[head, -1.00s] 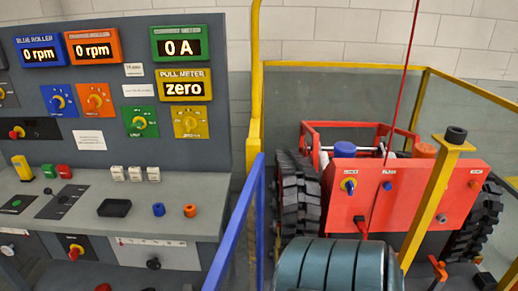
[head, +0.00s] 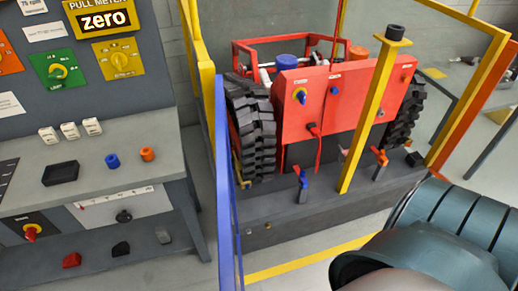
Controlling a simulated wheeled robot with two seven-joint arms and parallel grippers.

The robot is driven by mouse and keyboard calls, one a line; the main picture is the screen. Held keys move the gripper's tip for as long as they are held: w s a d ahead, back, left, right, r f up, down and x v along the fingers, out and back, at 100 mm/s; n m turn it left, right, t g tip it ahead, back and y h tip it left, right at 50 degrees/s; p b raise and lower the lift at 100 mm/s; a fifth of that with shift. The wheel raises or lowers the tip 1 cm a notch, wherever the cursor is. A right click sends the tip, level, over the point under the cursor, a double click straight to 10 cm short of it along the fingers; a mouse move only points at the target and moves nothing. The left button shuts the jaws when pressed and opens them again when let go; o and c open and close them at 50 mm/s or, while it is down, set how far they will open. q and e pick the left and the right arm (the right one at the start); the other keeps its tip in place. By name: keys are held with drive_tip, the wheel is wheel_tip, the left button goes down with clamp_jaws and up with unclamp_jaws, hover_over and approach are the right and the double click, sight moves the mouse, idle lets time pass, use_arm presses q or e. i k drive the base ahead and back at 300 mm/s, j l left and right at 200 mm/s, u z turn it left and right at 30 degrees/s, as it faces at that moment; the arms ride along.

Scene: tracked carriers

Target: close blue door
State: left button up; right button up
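The blue door (head: 228,200) shows in the head view, left of centre. I see it almost edge-on, as a narrow blue frame standing out from the yellow post (head: 198,70) towards me, so it stands open. A blue latch handle (head: 302,188) sits on the dark ledge in front of the red machine (head: 335,100). A dark green, ribbed part of my arm fills the lower right. Neither gripper is in view, and no contact with the door shows.
A grey control bench (head: 90,185) stands left of the door, close to it. An orange door frame (head: 478,110) stands open at the right. A yellow upright (head: 370,115) rises between the two latches. Yellow floor tape (head: 305,261) crosses the floor in front.

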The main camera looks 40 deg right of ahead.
sight(226, 202)
drive_tip(key=i+j+z, duration=0.1)
drive_tip(key=j+z, duration=0.15)
drive_tip(key=z, duration=0.2)
drive_tip(key=j+z, duration=0.25)
drive_tip(key=z, duration=0.15)
drive_tip(key=i+j+z, duration=0.1)
drive_tip(key=j+z, duration=0.15)
drive_tip(key=z, duration=0.2)
drive_tip(key=j+z, duration=0.3)
drive_tip(key=z, duration=0.15)
drive_tip(key=k, duration=0.1)
drive_tip(key=l+z, duration=0.05)
